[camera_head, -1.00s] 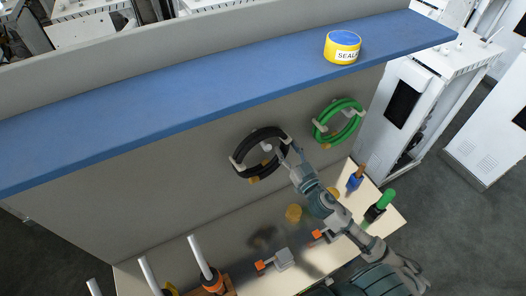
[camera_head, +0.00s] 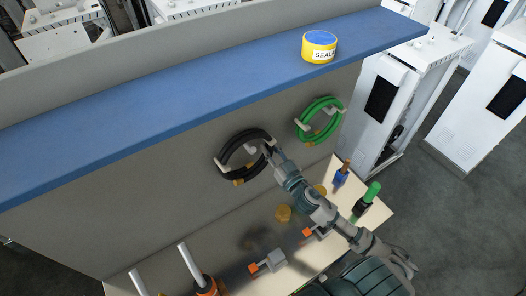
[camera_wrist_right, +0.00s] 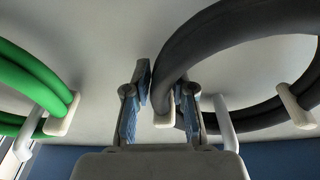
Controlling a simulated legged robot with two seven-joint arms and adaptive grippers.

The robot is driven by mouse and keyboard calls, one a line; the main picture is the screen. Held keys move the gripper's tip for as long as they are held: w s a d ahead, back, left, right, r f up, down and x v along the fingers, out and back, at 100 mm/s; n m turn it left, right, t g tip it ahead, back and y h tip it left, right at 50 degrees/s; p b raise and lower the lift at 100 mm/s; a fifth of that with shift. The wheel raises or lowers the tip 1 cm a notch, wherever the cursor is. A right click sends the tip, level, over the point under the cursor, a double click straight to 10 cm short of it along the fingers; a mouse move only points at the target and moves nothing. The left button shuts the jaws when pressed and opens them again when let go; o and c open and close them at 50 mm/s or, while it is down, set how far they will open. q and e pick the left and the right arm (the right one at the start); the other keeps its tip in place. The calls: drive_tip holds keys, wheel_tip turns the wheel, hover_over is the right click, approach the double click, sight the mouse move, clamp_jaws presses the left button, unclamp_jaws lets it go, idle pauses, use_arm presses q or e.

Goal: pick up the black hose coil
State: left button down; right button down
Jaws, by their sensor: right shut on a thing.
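The black hose coil (camera_head: 222,158) hangs on white pegs on the grey panel under the blue shelf. My right gripper (camera_head: 270,148) is at the coil's right side in the head view. In the right wrist view the fingers of my right gripper (camera_wrist_right: 166,92) are shut on the black hose coil (camera_wrist_right: 205,42), one finger on each side of the hose, close to a white peg. The coil still lies against its pegs. My left gripper is not in view.
A green hose coil (camera_head: 300,125) hangs to the right and also shows in the wrist view (camera_wrist_right: 35,75). A yellow tub (camera_head: 319,50) stands on the blue shelf (camera_head: 200,110). Below are a pale work surface (camera_head: 325,250), bottles and orange-tipped parts. White cabinets stand at the right.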

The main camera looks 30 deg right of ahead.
sight(274, 146)
drive_tip(key=shift+r, duration=0.5)
wheel_tip(274, 146, up, 3)
drive_tip(key=shift+s+f, duration=0.1)
drive_tip(key=shift+f, duration=0.05)
drive_tip(key=s+a+r+p, duration=0.1)
drive_tip(key=s+a+p, duration=0.1)
drive_tip(key=s+p, duration=0.6)
drive_tip(key=shift+s+a+r, duration=0.15)
drive_tip(key=shift+s+a, duration=0.05)
drive_tip(key=shift+s, duration=3.7)
